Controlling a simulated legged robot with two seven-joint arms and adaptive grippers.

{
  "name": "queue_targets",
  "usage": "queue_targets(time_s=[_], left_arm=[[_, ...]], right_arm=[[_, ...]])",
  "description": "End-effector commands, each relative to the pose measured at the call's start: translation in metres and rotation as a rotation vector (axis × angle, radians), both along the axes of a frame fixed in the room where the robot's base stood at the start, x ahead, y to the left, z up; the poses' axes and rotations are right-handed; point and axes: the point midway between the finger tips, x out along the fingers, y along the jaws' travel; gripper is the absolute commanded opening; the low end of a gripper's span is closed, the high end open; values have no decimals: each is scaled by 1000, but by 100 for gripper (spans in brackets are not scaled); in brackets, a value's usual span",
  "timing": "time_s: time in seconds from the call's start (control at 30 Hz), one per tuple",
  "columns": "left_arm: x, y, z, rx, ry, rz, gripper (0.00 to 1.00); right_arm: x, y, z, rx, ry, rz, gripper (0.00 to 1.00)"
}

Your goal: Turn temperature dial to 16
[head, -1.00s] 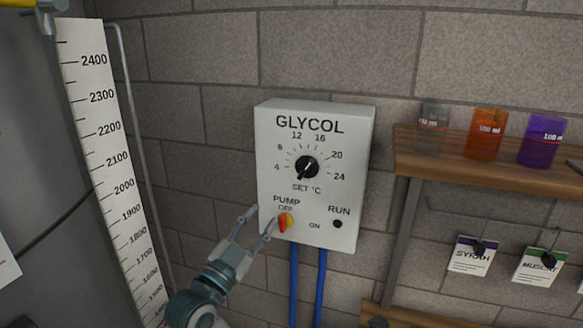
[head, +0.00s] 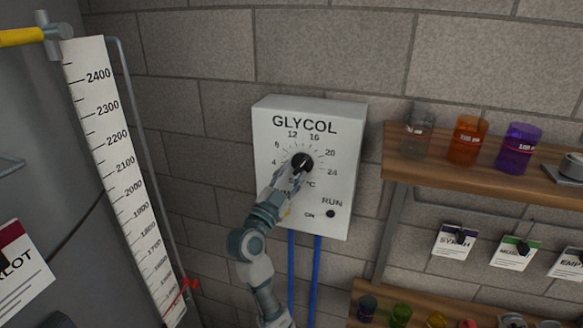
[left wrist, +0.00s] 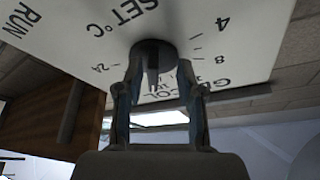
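The black temperature dial (head: 302,161) is on the white GLYCOL control box (head: 345,150), inside a printed scale from 4 to 24. My left gripper (head: 297,174) is at the dial's lower front in the head view. In the left wrist view, the fingers of my left gripper (left wrist: 159,72) are spread apart, one on each side of the dial (left wrist: 153,52). I cannot tell whether they touch it. The dial's exact setting is unclear because the fingers partly cover it. My right gripper is not in view.
The pump knob below the dial is mostly hidden by my left arm. Blue hoses (head: 317,270) run down from the box. A wooden shelf (head: 440,173) with coloured beakers is at right. A tank with a white level scale (head: 118,165) stands at left.

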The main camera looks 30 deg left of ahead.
Motion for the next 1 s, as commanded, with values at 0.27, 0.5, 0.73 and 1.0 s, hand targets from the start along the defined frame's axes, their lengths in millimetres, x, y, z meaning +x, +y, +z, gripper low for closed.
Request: queue_targets(time_s=[0.27,0.5,0.73,1.0], left_arm=[[11,3,3,-2,0,-1,38],[11,10,0,-7,1,0,16],[11,8,0,-6,3,4,0],[11,5,0,-118,-22,4,0]], right_arm=[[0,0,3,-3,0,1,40],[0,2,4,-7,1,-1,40],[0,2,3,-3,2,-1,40],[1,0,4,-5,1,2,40]])
